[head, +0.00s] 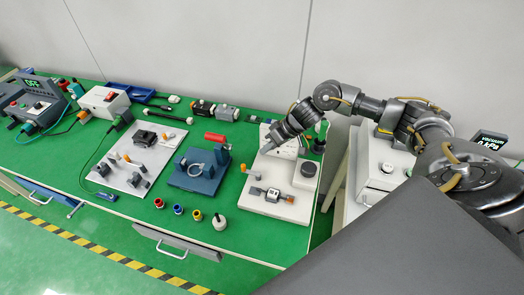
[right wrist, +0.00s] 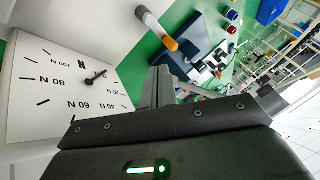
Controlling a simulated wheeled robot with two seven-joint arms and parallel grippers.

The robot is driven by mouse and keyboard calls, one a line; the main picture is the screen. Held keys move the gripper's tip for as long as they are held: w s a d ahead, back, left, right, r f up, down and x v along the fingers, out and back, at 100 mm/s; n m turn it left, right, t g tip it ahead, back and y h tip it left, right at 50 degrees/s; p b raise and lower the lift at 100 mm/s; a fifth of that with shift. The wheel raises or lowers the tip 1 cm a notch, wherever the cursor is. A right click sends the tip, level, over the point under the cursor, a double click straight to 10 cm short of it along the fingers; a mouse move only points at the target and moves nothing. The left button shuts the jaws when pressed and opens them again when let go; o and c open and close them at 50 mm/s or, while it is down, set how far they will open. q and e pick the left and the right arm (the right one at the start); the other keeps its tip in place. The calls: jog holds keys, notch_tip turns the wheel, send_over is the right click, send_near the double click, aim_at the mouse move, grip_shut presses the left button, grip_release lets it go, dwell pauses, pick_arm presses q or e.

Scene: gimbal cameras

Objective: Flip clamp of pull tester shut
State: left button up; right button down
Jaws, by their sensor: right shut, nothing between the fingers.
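The pull tester (head: 262,207) is a white unit at the right end of the green bench. Its dial face (right wrist: 65,85), marked in N, fills the left of the right wrist view. A pale lever with an orange end (head: 244,168) sticks out at the tester's left; what looks like the same lever (right wrist: 168,42) shows in the right wrist view. A grey and orange block (head: 272,194) sits on the base. My right gripper (head: 268,149) is shut and empty, above the tester beside the dial housing, apart from the lever. Its fingers (right wrist: 160,88) point toward the lever. My left gripper is out of view.
A white plate (head: 128,178) with small blocks lies farther left. A wall (head: 225,50) rises behind.

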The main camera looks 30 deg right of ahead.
jog(key=p+x, duration=0.1)
jog(key=x, duration=0.7)
jog(key=shift+w+a+f, duration=0.1)
